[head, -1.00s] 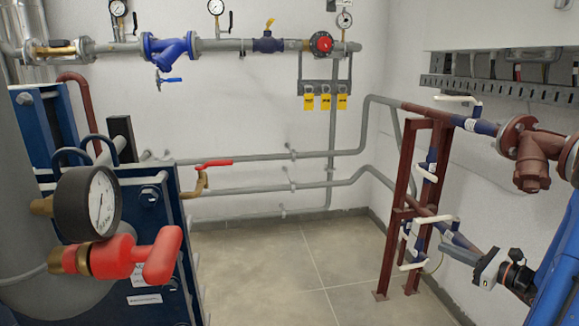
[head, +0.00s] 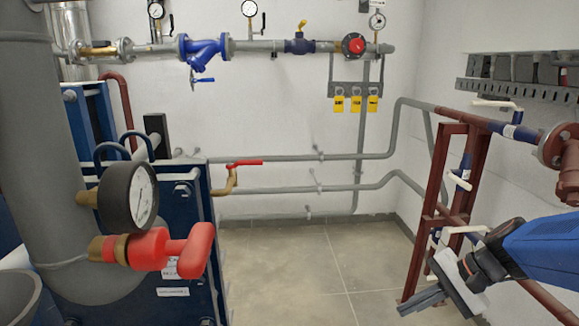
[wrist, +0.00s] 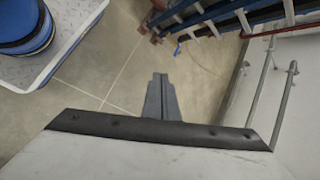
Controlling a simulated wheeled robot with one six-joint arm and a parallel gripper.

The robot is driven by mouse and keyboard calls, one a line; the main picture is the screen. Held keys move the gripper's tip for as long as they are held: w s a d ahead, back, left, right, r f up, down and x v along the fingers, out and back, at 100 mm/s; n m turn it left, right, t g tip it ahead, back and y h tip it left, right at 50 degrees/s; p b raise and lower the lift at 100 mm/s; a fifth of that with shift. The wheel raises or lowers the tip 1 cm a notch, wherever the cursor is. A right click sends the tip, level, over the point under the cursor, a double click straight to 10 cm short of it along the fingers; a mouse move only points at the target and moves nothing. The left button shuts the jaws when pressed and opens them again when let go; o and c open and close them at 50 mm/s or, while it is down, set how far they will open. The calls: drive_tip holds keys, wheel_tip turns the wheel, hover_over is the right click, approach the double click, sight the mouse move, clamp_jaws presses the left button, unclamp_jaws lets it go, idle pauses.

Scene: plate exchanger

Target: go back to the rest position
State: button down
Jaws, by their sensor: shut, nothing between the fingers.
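My gripper (head: 424,300) is at the lower right of the head view, at the end of my blue arm. Its dark fingers are together and point left and down. In the wrist view the shut fingers (wrist: 159,97) show at the centre over the bare tiled floor. Nothing is between them. The fingers look clear of the brown pipe stand (head: 440,200), though in the head view my gripper overlaps its lower part.
At the left stand a grey vertical pipe (head: 45,150), a pressure gauge (head: 130,195) and a red-handled valve (head: 165,250). Pipes with a blue strainer (head: 205,50) run along the back wall. The tiled floor (head: 290,270) in the middle is clear.

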drive_tip(key=s+d+r+n+t+h, duration=0.1)
drive_tip(key=s+r+n+t+h, duration=0.1)
drive_tip(key=s+n+h, duration=0.5)
drive_tip(key=s+r+n, duration=0.1)
drive_tip(key=s+n, duration=0.2)
drive_tip(key=n, duration=0.1)
drive_tip(key=shift+s+d+r, duration=0.15)
drive_tip(key=shift+d+r, duration=0.1)
drive_tip(key=shift+d, duration=0.1)
